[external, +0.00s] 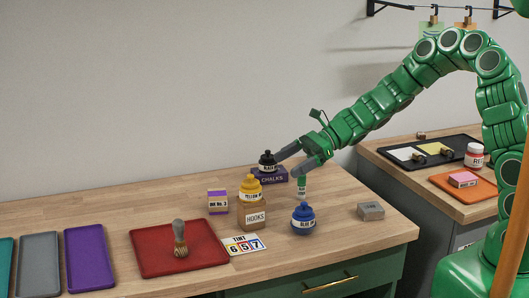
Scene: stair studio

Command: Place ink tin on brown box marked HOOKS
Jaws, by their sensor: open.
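The brown box marked HOOKS (255,217) stands on the wooden table. A yellow-labelled rounded container with a yellow cap (250,188) appears to sit on top of it. I cannot tell which is the ink tin; no label clearly says so. My gripper (290,176) is open and empty, its fingers spread, one beside the black container, the other above the blue one.
A purple-and-white box (218,202) stands left of HOOKS. A red tray (150,257) holds a brush (180,240). A grey block (371,211) is at right. Purple (90,258) and grey (40,264) trays lie left.

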